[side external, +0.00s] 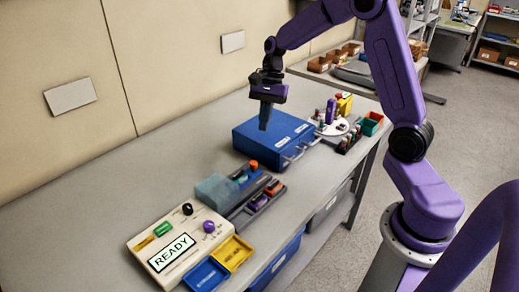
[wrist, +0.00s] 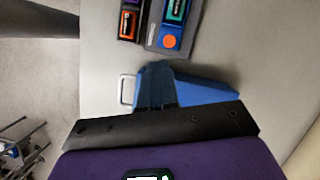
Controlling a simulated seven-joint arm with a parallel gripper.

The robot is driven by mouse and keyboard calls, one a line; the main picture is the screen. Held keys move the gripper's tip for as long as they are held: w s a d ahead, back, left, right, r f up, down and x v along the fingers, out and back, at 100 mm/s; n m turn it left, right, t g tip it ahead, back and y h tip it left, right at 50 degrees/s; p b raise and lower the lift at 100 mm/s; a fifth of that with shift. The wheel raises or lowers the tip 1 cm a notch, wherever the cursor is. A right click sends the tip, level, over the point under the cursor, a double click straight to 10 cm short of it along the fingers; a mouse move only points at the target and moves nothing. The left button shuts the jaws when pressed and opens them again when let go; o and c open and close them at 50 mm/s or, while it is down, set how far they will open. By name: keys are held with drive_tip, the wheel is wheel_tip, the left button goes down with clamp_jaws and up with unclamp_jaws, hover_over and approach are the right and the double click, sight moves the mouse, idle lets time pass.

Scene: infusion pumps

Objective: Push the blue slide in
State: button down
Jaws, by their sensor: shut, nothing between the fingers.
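A blue piece (side external: 243,177) sits on a dark grey unit (side external: 238,212) in the middle of the table, close to a round orange knob (side external: 253,165). I cannot tell for sure that this piece is the blue slide. The orange knob also shows at the top of the wrist view (wrist: 170,41). My gripper (side external: 264,127) is shut and empty, pointing down over the blue drawer box (side external: 262,143), behind and to the right of the dark grey unit. In the wrist view my gripper (wrist: 155,70) hides much of the blue box (wrist: 215,92).
A cream panel reading READY (side external: 172,252) stands at the front, with blue (side external: 206,275) and yellow (side external: 233,254) trays beside it. Metal handles (side external: 289,158) stick out from the blue box. A round white stand with bottles (side external: 333,128) is beyond it. Table along the wall is clear.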

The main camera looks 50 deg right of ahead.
sight(238, 172)
drive_tip(key=shift+w+d+f+m+y, duration=0.2)
drive_tip(key=shift+w+d+m, duration=0.25)
drive_tip(key=shift+d, duration=0.2)
drive_tip(key=shift+w+d+f+m+y, duration=0.15)
drive_tip(key=shift+w+d+m, duration=0.2)
drive_tip(key=shift+d+m, duration=0.25)
drive_tip(key=shift+w+d+f, duration=0.1)
drive_tip(key=shift+f, duration=0.05)
drive_tip(key=x, duration=0.9)
drive_tip(key=shift+w+f, duration=0.1)
drive_tip(key=shift+f, duration=0.25)
drive_tip(key=a, duration=0.9)
